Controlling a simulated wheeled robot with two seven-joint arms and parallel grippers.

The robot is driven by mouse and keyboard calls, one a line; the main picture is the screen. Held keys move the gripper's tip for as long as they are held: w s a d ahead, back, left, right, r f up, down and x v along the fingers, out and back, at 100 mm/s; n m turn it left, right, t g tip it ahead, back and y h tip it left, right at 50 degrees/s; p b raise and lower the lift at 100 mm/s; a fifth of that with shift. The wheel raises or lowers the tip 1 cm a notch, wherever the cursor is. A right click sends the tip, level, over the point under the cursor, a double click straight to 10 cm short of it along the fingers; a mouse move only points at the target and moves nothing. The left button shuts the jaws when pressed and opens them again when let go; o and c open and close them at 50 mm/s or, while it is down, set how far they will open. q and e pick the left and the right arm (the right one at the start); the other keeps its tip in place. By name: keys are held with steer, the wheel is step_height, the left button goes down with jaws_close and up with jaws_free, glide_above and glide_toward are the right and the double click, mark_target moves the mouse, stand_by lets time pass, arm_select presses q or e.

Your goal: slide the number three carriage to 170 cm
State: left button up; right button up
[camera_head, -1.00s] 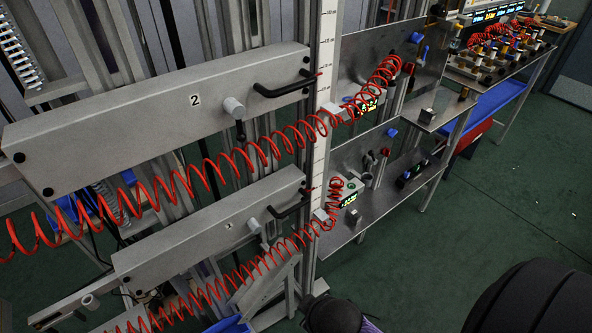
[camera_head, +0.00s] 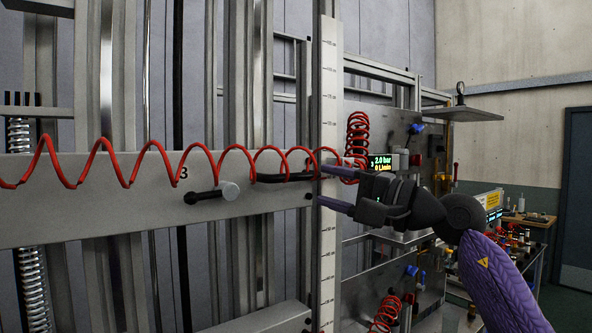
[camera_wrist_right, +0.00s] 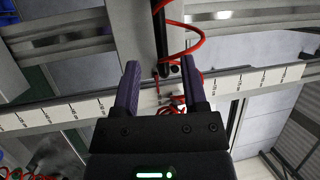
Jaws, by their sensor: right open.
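The number three carriage (camera_head: 120,205) is a wide grey beam marked "3" across the left half of the head view. My right gripper (camera_head: 321,184) is open at the carriage's right end, with one finger above the other. In the right wrist view the handle (camera_wrist_right: 159,35) lies ahead of my open fingers (camera_wrist_right: 160,72), apart from their tips. My left gripper is not in view.
A red coiled hose (camera_head: 150,155) crosses in front of the carriage toward my gripper. A lit display (camera_head: 382,163) and valve panel stand behind my right arm.

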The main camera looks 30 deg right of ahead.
mark_target(299, 178)
steer(key=p+x, duration=0.1)
steer(key=x, duration=0.1)
steer(key=p+x, duration=0.1)
steer(key=x, duration=0.1)
steer(key=p+x, duration=0.1)
steer(key=shift+w+a+r, duration=0.25)
steer(key=shift+r, duration=0.15)
steer(key=shift+w+a+f, duration=0.15)
steer(key=shift+w+a, duration=0.05)
steer(key=shift+w, duration=0.25)
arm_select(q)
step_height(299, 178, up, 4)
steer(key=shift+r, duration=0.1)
arm_select(e)
steer(key=shift+f, duration=0.1)
jaws_close()
